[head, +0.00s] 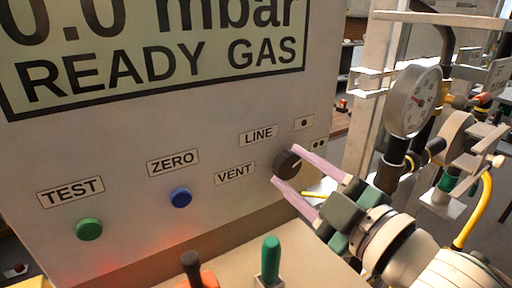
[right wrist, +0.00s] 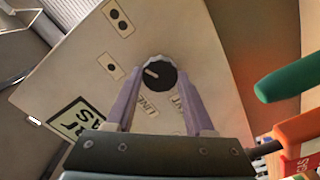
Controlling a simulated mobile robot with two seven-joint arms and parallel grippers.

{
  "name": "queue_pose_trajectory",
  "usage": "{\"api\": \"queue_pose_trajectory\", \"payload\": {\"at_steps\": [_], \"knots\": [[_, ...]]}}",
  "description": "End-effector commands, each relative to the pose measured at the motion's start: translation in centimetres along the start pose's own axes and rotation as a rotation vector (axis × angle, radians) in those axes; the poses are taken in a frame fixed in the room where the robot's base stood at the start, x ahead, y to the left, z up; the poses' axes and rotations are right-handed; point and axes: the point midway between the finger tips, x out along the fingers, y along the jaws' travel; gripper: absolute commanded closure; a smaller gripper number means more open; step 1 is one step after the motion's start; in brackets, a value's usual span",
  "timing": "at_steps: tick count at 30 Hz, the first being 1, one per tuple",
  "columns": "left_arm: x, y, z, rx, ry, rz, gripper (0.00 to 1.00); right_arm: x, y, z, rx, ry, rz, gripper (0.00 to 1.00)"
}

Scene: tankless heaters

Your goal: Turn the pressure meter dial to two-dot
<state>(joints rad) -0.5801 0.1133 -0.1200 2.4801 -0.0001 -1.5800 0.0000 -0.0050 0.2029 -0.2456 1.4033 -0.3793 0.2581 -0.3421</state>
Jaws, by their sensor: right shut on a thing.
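The pressure meter dial is a black round knob (head: 287,163) with a white pointer mark, low on the right of the meter's front panel (head: 120,150). My right gripper (head: 286,164) has its pale purple fingers on either side of the dial, shut on it. In the right wrist view, the dial (right wrist: 159,74) sits between the fingertips (right wrist: 159,73). Its mark points left and slightly up, roughly toward the one-dot label (right wrist: 110,66). The two-dot label (right wrist: 118,17) is farther up. LINE (head: 258,135) and VENT (head: 234,174) labels are left of the dial. My left gripper is not in view.
A green button (head: 89,229) and a blue button (head: 180,198) are on the panel's left. Below stand a green-handled tool (head: 271,261) and an orange-and-black one (head: 194,268). A round gauge (head: 412,101) with pipes stands to the right, near my right arm.

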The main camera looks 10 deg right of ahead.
Motion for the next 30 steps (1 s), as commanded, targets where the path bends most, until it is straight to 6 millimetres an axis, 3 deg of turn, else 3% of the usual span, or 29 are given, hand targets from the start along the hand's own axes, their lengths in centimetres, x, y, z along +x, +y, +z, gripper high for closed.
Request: {"api": "queue_pose_trajectory", "payload": {"at_steps": [21,22,30], "knots": [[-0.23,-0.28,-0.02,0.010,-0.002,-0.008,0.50,0.02,0.06,-0.06,0.083,0.003,0.001,1.00],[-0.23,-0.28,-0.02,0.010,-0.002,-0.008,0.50,0.02,0.06,-0.06,0.083,0.003,0.001,0.45],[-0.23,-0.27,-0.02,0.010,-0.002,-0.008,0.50,0.01,0.04,-0.04,0.081,0.002,0.001,0.16]]}}
